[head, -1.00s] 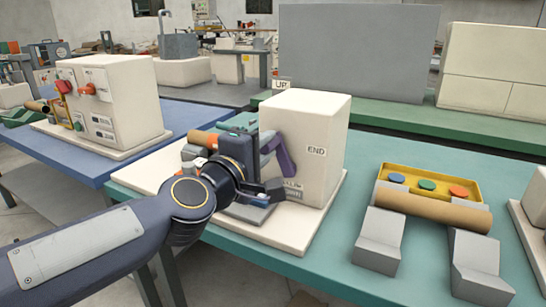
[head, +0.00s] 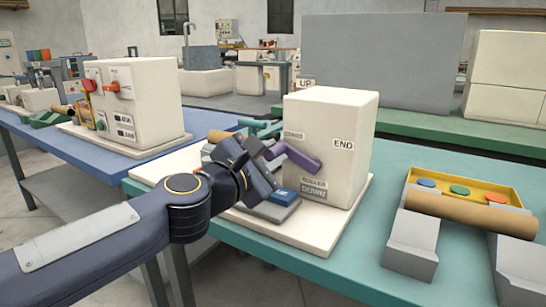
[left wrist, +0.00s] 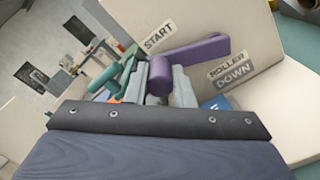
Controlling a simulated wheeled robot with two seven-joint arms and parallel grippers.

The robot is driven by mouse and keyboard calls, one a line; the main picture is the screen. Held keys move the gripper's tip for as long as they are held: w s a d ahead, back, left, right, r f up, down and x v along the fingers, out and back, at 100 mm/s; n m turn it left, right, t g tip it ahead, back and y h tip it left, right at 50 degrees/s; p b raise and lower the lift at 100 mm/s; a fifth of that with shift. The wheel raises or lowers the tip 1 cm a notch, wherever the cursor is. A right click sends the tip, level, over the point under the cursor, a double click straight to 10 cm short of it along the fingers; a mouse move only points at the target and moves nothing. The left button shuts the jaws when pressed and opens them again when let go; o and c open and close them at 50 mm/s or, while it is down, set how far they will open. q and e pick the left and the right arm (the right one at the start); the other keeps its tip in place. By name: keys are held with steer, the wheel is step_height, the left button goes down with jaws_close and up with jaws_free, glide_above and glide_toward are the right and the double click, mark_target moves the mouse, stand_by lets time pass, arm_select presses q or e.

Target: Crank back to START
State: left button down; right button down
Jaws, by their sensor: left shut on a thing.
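The winder is an off-white box (head: 335,125) on a white base plate on the teal table. A purple crank (head: 303,160) is on its front face. Its arm slants up and left towards the START label (head: 293,135), with END (head: 343,145) on the right. My left gripper (head: 263,163) is shut on the crank's handle, left of the box. In the left wrist view the purple handle (left wrist: 160,76) sits between the grey fingers, below START (left wrist: 158,38). Fingers partly hide the handle. My right gripper is not in view.
A grey-and-blue pad (head: 272,207) lies on the base plate below the gripper. A brown tube (head: 470,212) rests on grey blocks at the right, before a yellow tray (head: 484,193). Another white machine (head: 135,95) stands on the blue table at left.

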arm_select(q)
steer(key=shift+a+f+n, duration=0.1)
steer(key=shift+f+n, duration=0.1)
steer(key=shift+n, duration=0.2)
steer(key=c, duration=1.2)
jaws_free()
steer(key=shift+c, duration=0.2)
steer(key=v, duration=0.7)
steer(key=shift+s+a, duration=0.2)
steer(key=shift+s, duration=0.1)
